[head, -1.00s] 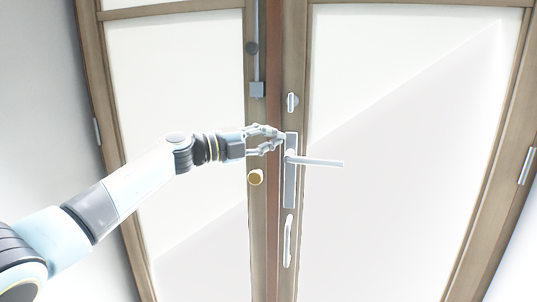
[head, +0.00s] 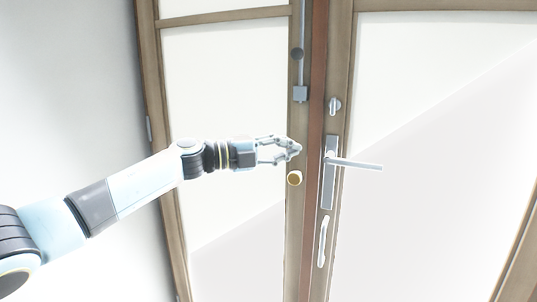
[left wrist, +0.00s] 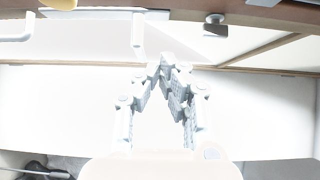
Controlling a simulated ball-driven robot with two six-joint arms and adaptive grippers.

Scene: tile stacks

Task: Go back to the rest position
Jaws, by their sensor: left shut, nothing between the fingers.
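My left gripper (head: 294,150) reaches in from the left in the head view, in front of the narrow left door leaf (head: 225,110). It is shut and empty, its fingertips meeting in a point. It also shows in the left wrist view (left wrist: 165,62), with the fingertips together. My right gripper is not in view.
The wide right door leaf (head: 430,200) bears a thumb turn (head: 334,106) and a pull handle (head: 322,242). A grey bolt (head: 300,93) runs down the left leaf's edge. A pale wall (head: 70,90) stands at the left. Both leaves look closed.

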